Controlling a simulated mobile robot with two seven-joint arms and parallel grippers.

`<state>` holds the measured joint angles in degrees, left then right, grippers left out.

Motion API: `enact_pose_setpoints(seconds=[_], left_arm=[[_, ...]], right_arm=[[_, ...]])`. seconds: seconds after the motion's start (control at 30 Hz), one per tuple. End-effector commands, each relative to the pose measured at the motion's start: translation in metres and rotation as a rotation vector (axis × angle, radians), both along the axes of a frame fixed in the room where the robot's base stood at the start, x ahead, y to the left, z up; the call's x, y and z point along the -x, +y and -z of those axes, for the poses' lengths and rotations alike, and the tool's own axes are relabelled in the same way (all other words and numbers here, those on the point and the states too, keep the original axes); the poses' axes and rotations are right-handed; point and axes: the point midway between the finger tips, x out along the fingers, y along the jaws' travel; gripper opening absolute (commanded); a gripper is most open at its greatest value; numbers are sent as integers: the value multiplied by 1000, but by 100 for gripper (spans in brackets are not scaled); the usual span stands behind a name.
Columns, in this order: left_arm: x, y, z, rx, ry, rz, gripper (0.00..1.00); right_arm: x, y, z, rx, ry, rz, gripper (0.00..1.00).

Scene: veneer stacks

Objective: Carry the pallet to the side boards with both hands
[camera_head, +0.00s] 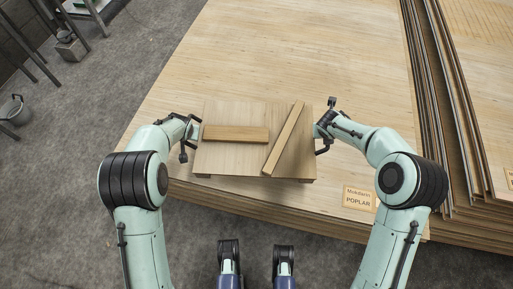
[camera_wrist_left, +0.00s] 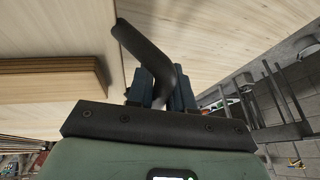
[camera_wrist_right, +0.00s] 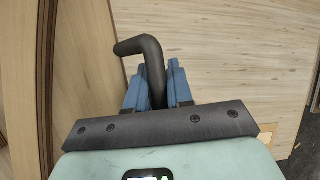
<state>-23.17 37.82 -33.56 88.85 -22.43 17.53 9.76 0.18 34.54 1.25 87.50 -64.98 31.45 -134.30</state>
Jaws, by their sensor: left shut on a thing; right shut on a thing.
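The pallet (camera_head: 228,158) is a flat square wooden board with short feet at its near edge, over the near part of a large veneer stack. Two loose wood strips lie on it: a horizontal one (camera_head: 235,134) at the left and a slanted one (camera_head: 284,138) at the right. My left gripper (camera_head: 190,133) is shut on the dark bent left handle (camera_wrist_left: 150,50), at the pallet's left side. My right gripper (camera_head: 323,130) is shut on the dark bent right handle (camera_wrist_right: 148,52), at its right side. I cannot tell whether the pallet touches the stack.
The broad veneer stack (camera_head: 330,50) is clear beyond the pallet. A label reading POPLAR (camera_head: 358,198) is at its near right. More layered board stacks (camera_head: 462,150) stand close on the right. Grey floor (camera_head: 95,105) is open on the left, with a metal pot (camera_head: 16,110) and stands.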

Motion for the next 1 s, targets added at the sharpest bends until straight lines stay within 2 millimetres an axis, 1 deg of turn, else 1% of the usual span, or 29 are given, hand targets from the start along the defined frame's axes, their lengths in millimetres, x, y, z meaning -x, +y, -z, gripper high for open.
enact_pose_setpoints(seconds=[0.17,0.37,1.0], left_arm=[[-1,-1,-1,1,-4,1,0],[-1,0,3,0,-2,0,0],[-1,0,35,0,-2,0,0]], right_arm=[[-1,1,-2,-1,-4,-1,0],[-1,0,2,-1,-3,-1,0],[-1,1,34,-1,-3,-1,0]])
